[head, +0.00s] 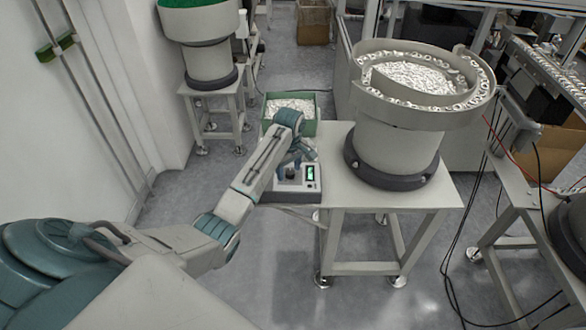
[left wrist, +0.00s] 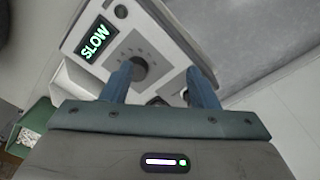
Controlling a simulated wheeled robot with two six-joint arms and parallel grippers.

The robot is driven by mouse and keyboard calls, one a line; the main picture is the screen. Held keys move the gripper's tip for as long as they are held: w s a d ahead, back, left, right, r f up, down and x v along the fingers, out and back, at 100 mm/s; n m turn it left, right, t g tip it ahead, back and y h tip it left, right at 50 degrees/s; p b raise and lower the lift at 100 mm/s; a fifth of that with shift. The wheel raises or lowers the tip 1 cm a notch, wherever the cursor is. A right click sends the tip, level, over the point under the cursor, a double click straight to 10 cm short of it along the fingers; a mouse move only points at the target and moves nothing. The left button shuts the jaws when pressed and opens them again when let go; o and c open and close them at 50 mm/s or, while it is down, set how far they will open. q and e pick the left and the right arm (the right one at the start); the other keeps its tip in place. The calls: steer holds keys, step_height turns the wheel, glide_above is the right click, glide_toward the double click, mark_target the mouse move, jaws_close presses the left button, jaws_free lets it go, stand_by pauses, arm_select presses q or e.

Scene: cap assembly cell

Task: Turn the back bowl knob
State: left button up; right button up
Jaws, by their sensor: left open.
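A light control box (head: 308,188) with a lit green display sits at the left edge of the stand that bears a large bowl feeder (head: 395,150). In the left wrist view the display (left wrist: 95,39) reads SLOW. A dark round knob (left wrist: 139,68) is on the box face, with marks around it; in the head view it is small and partly hidden by my gripper. My left gripper (head: 291,161) is over the box. In the left wrist view its blue fingers (left wrist: 160,70) are apart, with the knob between them, nearer the left finger. Contact cannot be told. My right gripper is out of view.
The feeder bowl (head: 480,95) holds many shiny caps. A green bin (head: 300,128) of caps stands behind the box. Another feeder (head: 208,62) stands at the back left. Cables hang at the right. The floor (head: 275,260) in front is clear.

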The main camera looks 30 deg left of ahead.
mark_target(290, 171)
arm_select(q)
steer(key=w+a+r+n, duration=0.3)
steer(key=w+r, duration=0.2)
steer(key=shift+h, duration=0.3)
steer(key=f, duration=0.3)
steer(key=f+p, duration=0.1)
steer(key=f, duration=0.6)
steer(key=shift+s+d+f+p, duration=0.25)
steer(key=shift+p, duration=0.15)
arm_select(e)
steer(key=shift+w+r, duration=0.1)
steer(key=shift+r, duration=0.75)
arm_select(q)
steer(key=shift+c, duration=0.2)
steer(key=c, duration=0.9)
